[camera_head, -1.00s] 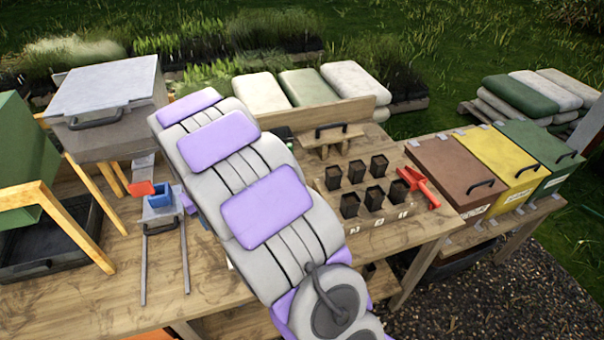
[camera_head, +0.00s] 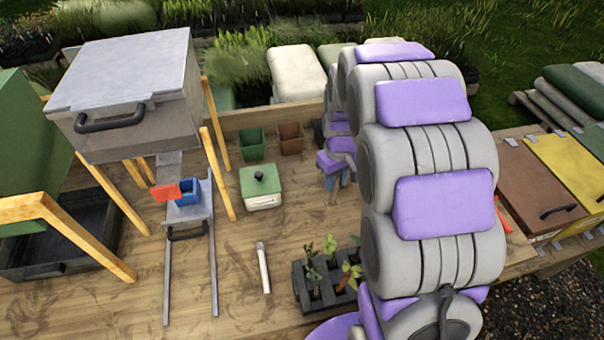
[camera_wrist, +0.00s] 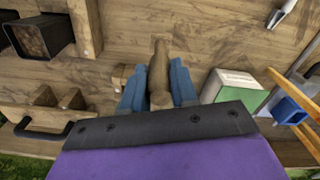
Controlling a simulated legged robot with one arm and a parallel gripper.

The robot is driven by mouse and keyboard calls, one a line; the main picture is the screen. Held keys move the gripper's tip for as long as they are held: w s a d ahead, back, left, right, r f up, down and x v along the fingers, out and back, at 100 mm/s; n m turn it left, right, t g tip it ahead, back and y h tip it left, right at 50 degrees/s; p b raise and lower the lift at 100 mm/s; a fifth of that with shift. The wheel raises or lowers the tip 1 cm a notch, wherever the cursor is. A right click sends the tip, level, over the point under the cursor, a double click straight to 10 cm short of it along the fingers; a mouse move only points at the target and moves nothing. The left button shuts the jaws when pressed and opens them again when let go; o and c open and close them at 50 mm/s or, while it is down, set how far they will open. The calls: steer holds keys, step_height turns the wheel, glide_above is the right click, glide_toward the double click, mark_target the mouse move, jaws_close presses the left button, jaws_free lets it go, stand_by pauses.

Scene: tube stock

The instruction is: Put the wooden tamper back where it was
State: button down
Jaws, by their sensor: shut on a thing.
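My gripper (camera_wrist: 157,90) has its blue fingers closed around the wooden tamper (camera_wrist: 159,66), a brown turned piece, in the wrist view. The tamper's narrow end points toward the top of that view, over the wooden bench. I cannot tell whether it touches the bench. In the head view, my gripper (camera_head: 337,179) is at the back middle of the bench, right of the green lidded box (camera_head: 262,190). The tamper is mostly hidden there.
A wooden piece with a black handle (camera_wrist: 42,133) and black pots (camera_wrist: 40,37) lie left in the wrist view. A seedling tray (camera_head: 312,290), white tool (camera_head: 263,268) and small pots (camera_head: 251,143) stand on the bench. The front middle has bare wood.

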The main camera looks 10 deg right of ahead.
steer(key=w+a+f+b, duration=0.1)
steer(key=w+a+f, duration=0.1)
steer(key=w, duration=0.4)
steer(key=w+a+f+b, duration=0.2)
steer(key=w+a, duration=0.1)
steer(key=w, duration=0.2)
steer(key=shift+w+a+f, duration=0.15)
steer(key=shift+w+f, duration=0.25)
steer(key=c, duration=0.9)
jaws_free()
steer(key=shift+a+f, duration=0.1)
steer(key=shift+a, duration=0.05)
